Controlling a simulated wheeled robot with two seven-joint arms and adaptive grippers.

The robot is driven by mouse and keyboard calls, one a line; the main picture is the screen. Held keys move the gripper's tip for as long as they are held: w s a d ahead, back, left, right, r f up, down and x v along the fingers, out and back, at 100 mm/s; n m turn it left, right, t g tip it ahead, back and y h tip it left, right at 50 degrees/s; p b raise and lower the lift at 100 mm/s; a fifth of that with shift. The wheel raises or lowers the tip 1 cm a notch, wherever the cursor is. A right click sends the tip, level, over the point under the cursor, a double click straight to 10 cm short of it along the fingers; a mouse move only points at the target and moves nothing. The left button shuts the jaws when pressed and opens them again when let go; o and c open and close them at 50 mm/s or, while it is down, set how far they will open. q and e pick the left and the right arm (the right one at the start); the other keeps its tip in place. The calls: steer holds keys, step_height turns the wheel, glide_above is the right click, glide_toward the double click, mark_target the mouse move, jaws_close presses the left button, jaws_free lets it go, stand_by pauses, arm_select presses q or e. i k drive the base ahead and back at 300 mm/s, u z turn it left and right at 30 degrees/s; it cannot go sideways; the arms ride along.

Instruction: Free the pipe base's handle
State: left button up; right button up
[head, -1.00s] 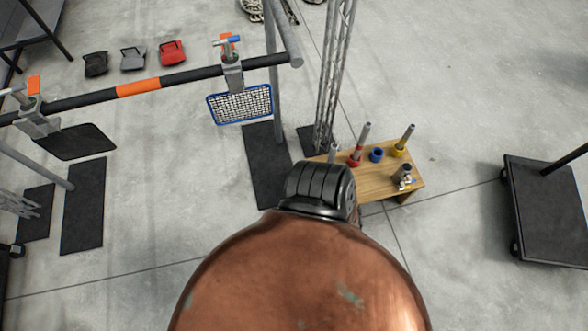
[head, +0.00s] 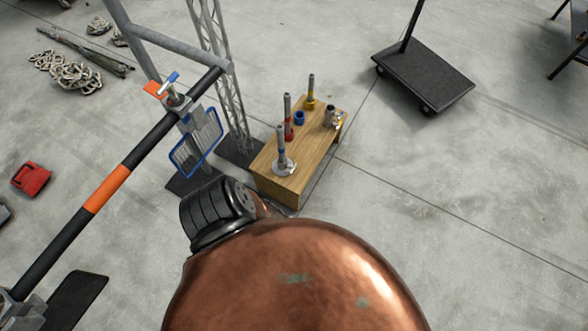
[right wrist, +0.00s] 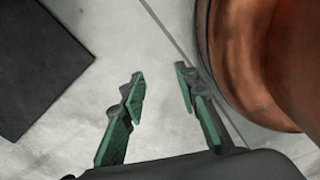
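On the wooden table (head: 318,145) in the head view, a grey pipe with a blue band stands upright in a round pale base (head: 285,167) at the near end. A silver fitting (head: 330,115) with a small side part sits near the table's right edge. The handle of the pipe base is too small to make out surely. My right gripper (right wrist: 160,80) shows in the right wrist view, its two green-padded fingers apart, with only bare floor between them. It is not in the head view. My left gripper is in neither view.
On the table also stand a red-based pipe (head: 289,118), a blue ring (head: 299,117) and a yellow-based pipe (head: 310,93). A black bar (head: 145,150) with a clamp and mesh panel (head: 197,143) is left of it. A dark cart (head: 424,75) stands behind right; floor between is clear.

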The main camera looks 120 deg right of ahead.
mark_target(292, 167)
steer(key=z, duration=3.75)
